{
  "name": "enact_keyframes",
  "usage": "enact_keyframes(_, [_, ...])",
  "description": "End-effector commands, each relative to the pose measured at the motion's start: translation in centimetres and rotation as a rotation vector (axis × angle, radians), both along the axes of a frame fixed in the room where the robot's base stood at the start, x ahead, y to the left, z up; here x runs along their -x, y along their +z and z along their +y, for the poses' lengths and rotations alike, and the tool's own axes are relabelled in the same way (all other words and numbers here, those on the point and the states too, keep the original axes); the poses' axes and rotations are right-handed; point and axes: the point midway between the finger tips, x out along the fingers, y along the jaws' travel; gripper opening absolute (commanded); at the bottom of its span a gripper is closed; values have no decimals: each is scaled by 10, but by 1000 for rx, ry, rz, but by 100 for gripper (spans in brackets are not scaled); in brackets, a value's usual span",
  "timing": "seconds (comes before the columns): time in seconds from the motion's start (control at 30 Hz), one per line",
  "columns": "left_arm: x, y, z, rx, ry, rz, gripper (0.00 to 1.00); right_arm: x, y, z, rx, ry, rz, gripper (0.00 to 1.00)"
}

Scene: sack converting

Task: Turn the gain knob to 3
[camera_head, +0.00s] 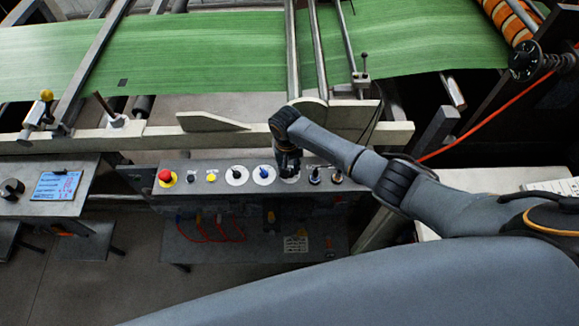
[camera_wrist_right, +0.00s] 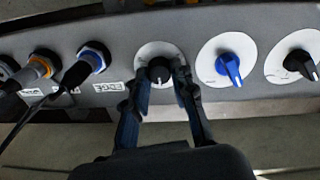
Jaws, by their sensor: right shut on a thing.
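In the right wrist view a small black knob (camera_wrist_right: 159,69) with a white pointer mark sits on a round white dial plate (camera_wrist_right: 158,50). My right gripper (camera_wrist_right: 160,76) is shut on this knob, with one finger on each side. The pointer mark faces toward the gripper's palm. Dial figures are too small to read, and I cannot read a gain label. In the head view my right gripper (camera_head: 289,172) points down onto the control panel (camera_head: 222,166) and mostly hides that dial. My left gripper is out of view.
Beside the held knob are a blue knob (camera_wrist_right: 229,68) and another black knob (camera_wrist_right: 300,64). Cable connectors (camera_wrist_right: 91,59) sit on the other side. A red button (camera_head: 165,176) stands at the panel's left. Green web material (camera_head: 200,45) runs behind.

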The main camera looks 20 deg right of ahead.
Motion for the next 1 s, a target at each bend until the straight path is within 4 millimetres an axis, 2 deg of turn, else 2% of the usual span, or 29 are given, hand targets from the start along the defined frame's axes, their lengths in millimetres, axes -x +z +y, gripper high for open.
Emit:
enact_keyframes(0.17, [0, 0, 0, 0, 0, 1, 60, 0, -1, 0, 0, 1, 0, 0])
enact_keyframes(0.2, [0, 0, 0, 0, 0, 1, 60, 0, -1, 0, 0, 1, -1, 31])
enact_keyframes(0.3, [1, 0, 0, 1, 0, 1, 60, 0, 0, 0, 0, 1, -1, 48])
enact_keyframes(0.67, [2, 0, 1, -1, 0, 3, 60, -1, 4, 0, -1, 2, -2, 48])
enact_keyframes(0.87, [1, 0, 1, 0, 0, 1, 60, -1, 32, 1, -2, 2, -5, 48])
enact_keyframes(1.0, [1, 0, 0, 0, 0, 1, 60, -1, 64, 3, -3, 2, -5, 48])
